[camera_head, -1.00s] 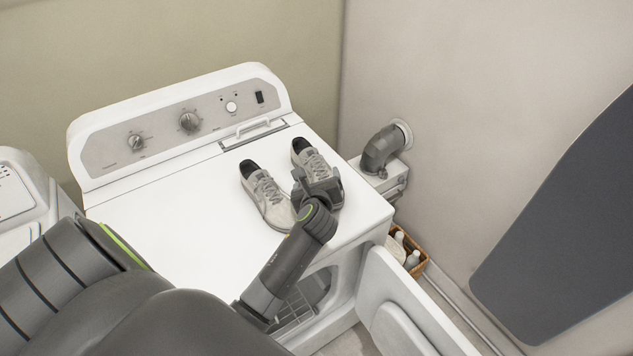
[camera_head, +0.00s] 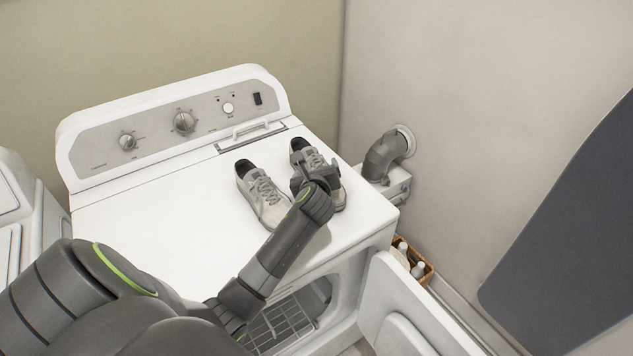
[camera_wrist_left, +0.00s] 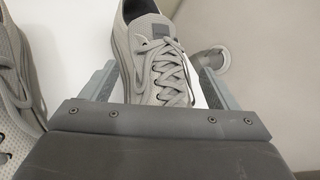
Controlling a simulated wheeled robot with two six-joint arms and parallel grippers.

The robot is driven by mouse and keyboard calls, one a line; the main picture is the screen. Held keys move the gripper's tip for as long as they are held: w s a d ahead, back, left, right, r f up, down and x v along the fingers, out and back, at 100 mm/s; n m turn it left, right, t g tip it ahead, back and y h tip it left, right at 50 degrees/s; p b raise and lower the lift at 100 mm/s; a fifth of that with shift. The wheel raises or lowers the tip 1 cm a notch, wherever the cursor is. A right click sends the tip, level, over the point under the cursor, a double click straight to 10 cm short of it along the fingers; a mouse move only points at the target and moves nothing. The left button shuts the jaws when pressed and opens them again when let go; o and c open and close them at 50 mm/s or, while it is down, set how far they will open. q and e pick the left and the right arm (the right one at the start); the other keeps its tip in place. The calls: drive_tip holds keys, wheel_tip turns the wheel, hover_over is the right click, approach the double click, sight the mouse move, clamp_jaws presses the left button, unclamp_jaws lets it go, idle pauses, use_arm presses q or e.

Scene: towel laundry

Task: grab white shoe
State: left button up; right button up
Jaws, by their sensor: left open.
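Two pale grey-white laced shoes stand side by side on top of the white dryer (camera_head: 150,215). The left shoe (camera_head: 262,194) is clear of the gripper. The right shoe (camera_head: 305,155) is partly hidden by my left gripper (camera_head: 318,172), which is over its middle. In the left wrist view, the right shoe (camera_wrist_left: 160,60) lies between the two open fingers, its laces facing the camera. The left shoe (camera_wrist_left: 12,85) shows at that view's left edge, outside the fingers. Whether the fingers touch the right shoe I cannot tell. My right gripper is not in view.
The dryer's control panel (camera_head: 185,122) rises at the back. A grey vent elbow (camera_head: 385,152) stands right of the dryer. Its door (camera_head: 405,310) hangs open below, near a basket of bottles (camera_head: 428,275). The dryer top left of the shoes is clear.

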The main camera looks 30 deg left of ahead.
use_arm(q)
drive_tip(key=c, duration=1.4)
drive_tip(key=shift+w, duration=0.1)
drive_tip(key=shift+r, duration=0.15)
